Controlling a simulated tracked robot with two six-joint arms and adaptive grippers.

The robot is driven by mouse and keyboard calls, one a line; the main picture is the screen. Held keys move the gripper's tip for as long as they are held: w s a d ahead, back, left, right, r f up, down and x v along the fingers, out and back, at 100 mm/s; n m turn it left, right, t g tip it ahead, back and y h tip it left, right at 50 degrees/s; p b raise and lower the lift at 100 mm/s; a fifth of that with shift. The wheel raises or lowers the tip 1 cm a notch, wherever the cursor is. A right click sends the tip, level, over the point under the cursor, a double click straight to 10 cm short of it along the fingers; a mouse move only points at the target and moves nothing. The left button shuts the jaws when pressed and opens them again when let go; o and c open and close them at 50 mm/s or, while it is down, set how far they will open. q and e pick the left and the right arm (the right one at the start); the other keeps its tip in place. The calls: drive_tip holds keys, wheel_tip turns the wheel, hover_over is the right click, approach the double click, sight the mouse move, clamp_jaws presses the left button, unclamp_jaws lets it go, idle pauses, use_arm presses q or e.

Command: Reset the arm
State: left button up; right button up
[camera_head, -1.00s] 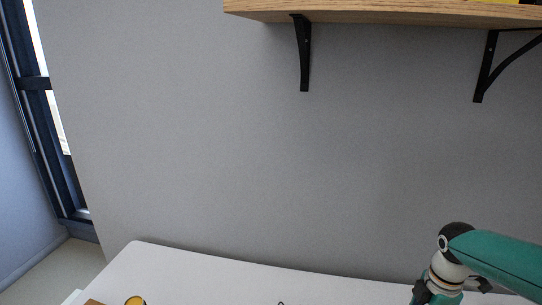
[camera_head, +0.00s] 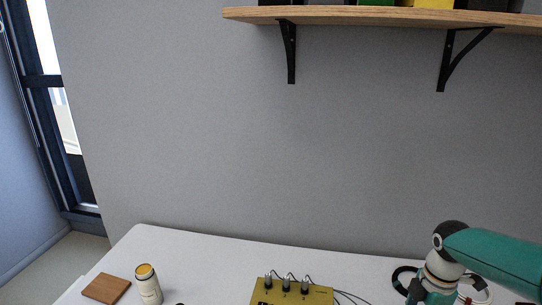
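My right arm (camera_head: 493,262), teal with a dark joint and pale rings at its wrist, reaches in from the right edge over the table's right end. Its wrist points down, and the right gripper (camera_head: 432,297) is at the bottom edge of the picture. The fingertips are cut off or hidden, so I cannot tell whether it is open or shut, or whether it holds anything. My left arm and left gripper are not in view.
The white table (camera_head: 210,258) bears a brown wooden square (camera_head: 106,289), a pale jar with a yellow top (camera_head: 148,287) and a yellow box with several plugs and cables (camera_head: 292,296). A black cable loop lies by my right wrist. A wooden shelf (camera_head: 350,15) hangs above.

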drive_tip(key=s+a+f+g+y+b, duration=0.1)
drive_tip(key=s+a+f, duration=0.3)
drive_tip(key=f, duration=0.4)
drive_tip(key=s+a+f+g+y+b, duration=0.1)
drive_tip(key=s+a+f+g+b, duration=0.15)
drive_tip(key=a+f, duration=0.4)
drive_tip(key=s+a+f+g+y+b, duration=0.1)
drive_tip(key=s+a+f, duration=0.25)
drive_tip(key=f, duration=0.65)
drive_tip(key=s+a+f+m+t+y+b, duration=0.1)
drive_tip(key=s+a+f+m+t+y, duration=0.1)
drive_tip(key=s+a+f+m, duration=0.85)
drive_tip(key=w+m+t, duration=0.1)
drive_tip(key=m, duration=0.2)
drive_tip(key=w+d+m+t, duration=0.1)
drive_tip(key=m, duration=0.2)
drive_tip(key=w+d+m+t, duration=0.1)
drive_tip(key=m, duration=0.2)
drive_tip(key=shift+w+d+r+h, duration=0.1)
drive_tip(key=shift+r+h, duration=0.1)
drive_tip(key=shift+h, duration=0.2)
